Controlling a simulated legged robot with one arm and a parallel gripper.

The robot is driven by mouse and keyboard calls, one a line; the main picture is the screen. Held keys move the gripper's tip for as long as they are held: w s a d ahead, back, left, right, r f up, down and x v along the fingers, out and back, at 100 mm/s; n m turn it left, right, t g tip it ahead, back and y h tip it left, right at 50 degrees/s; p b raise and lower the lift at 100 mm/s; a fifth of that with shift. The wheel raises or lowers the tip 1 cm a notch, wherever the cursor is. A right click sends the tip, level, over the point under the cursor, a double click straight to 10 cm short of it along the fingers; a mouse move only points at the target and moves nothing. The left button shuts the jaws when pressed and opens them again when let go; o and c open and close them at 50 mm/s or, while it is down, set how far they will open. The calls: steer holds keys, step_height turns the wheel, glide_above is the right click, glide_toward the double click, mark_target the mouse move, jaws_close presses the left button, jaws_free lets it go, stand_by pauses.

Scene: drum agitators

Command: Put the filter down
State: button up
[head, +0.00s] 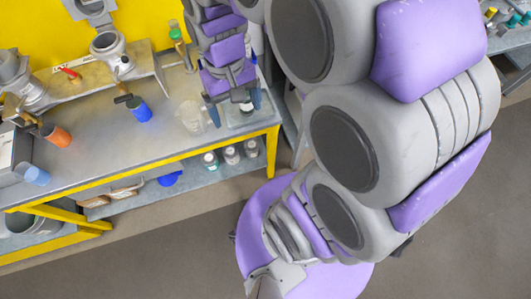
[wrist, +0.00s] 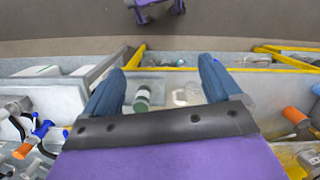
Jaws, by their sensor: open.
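My gripper (head: 233,108) is over the right end of the grey workbench, its blue fingers pointing down and apart. In the wrist view my gripper (wrist: 165,72) is open, with a wide gap between the fingers. A small pale item with a dark part (head: 246,107) shows between the fingers in the head view, on or just above a light tray (head: 238,119). I cannot tell whether it is the filter or whether a finger touches it. No other thing is clearly the filter.
A clear beaker (head: 190,117) stands left of my gripper. Metal agitator machines (head: 108,47) line the back. Bottles (head: 231,154) stand on the lower shelf.

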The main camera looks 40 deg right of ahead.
steer(key=s+a+n, duration=0.1)
steer(key=s, duration=1.2)
steer(key=shift+s+a, duration=0.35)
stand_by(0.4)
